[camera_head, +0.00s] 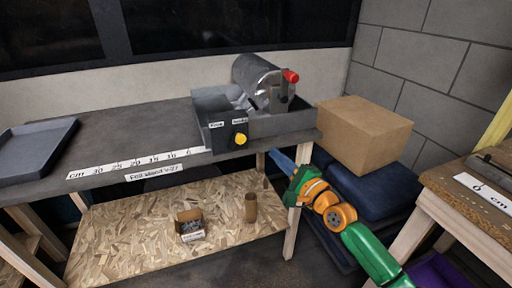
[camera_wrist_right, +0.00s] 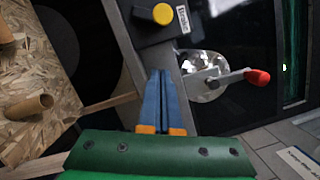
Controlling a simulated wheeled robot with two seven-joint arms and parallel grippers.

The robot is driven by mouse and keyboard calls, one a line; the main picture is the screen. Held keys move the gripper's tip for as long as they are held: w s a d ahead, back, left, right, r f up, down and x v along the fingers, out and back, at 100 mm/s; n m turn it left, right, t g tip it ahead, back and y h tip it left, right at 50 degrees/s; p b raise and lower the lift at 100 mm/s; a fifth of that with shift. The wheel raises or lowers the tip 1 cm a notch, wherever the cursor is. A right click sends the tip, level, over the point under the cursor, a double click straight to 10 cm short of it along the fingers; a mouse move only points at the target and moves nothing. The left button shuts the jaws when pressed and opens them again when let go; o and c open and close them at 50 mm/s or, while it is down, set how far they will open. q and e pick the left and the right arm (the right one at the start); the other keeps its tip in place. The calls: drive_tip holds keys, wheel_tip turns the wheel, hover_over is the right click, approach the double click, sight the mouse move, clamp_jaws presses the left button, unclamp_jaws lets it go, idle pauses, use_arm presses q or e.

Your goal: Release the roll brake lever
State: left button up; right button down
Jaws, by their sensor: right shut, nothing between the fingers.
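The roll stand (camera_head: 270,124) is a grey metal tray holding a silver roll (camera_head: 256,77). On its front is a black brake box with a yellow-knobbed lever (camera_head: 240,139). Two labels sit above it, apparently "Free" on the left and "Brake" on the right; the knob is under the right label. The yellow knob also shows in the wrist view (camera_wrist_right: 162,14). My right gripper (camera_head: 276,156) has blue fingers, shut and empty, below and right of the knob, apart from it. In the wrist view its fingertips (camera_wrist_right: 162,73) point toward the box. My left gripper is out of view.
A red-handled crank (camera_head: 290,76) sticks out from the roll's end. A cardboard box (camera_head: 362,134) stands right of the bench. A grey tray (camera_head: 36,148) lies on the bench's left end. A small open box (camera_head: 190,224) and a brown tube (camera_head: 251,207) stand on the lower shelf.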

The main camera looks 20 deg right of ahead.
drive_tip(key=w+a+r+p, duration=0.2)
drive_tip(key=w+a+p, duration=0.1)
drive_tip(key=w+a, duration=0.1)
drive_tip(key=shift+a, duration=0.45)
drive_tip(key=shift+r+n+p, duration=0.2)
drive_tip(key=shift+n+p, duration=0.15)
drive_tip(key=shift+n, duration=0.15)
drive_tip(key=shift+a+r+n+g+p, duration=0.1)
drive_tip(key=shift+r+n+g+p, duration=0.15)
drive_tip(key=shift+n+p, duration=0.2)
